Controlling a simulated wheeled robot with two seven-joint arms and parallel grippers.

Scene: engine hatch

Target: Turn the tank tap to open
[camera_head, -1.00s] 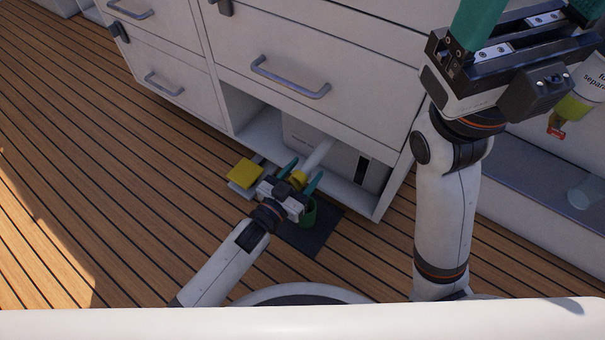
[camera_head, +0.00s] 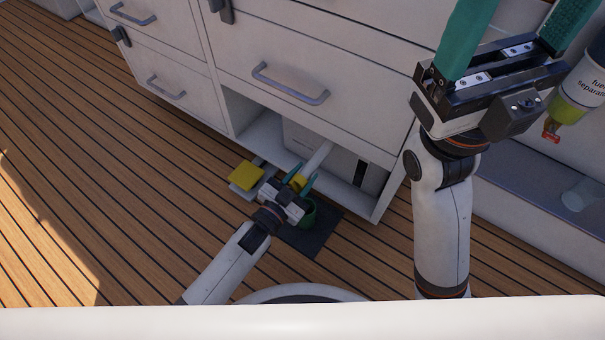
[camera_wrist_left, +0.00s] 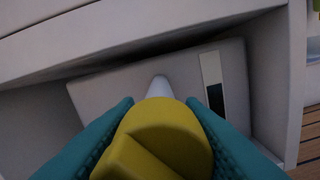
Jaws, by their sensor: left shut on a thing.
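The yellow tank tap (camera_wrist_left: 165,140) sits at the near end of a pale pipe (camera_head: 317,158) from the tank (camera_head: 338,165) in the low open compartment. It also shows in the head view (camera_head: 298,182), partly hidden by my gripper. My left gripper (camera_head: 302,178) is shut on the tap, with a teal finger on each side of it in the left wrist view (camera_wrist_left: 158,125). My right gripper (camera_head: 515,35) is raised at the upper right, its teal fingers wide apart with nothing visible between them.
A fuel separator (camera_head: 585,90) hangs at right above a clear cup (camera_head: 581,195). The wooden deck at left is clear.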

